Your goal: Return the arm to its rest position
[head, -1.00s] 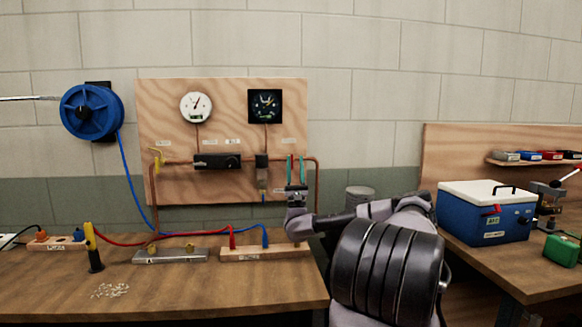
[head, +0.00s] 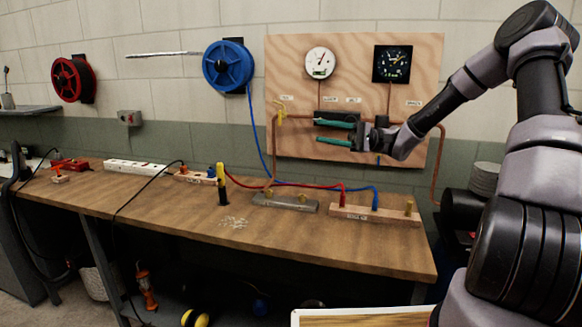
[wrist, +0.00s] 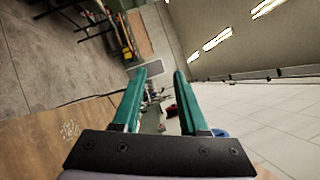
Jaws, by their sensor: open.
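My gripper (head: 336,133) is in the head view in front of the lower part of the plywood gauge board (head: 290,70). Its two green fingers point left and stand apart with nothing between them. My arm reaches in from the right side of that view, raised and bent. The gripper covers part of the pipework and the dark box on the board. In the wrist view the open green fingers (wrist: 156,98) point out along the room, with clear space between them.
The wooden bench (head: 370,250) runs below, holding a grey metal block (head: 285,203), a wooden terminal block (head: 375,215), a yellow-and-black tool (head: 222,185) and red and blue leads. A blue reel (head: 229,66) and a red reel (head: 73,79) hang on the wall.

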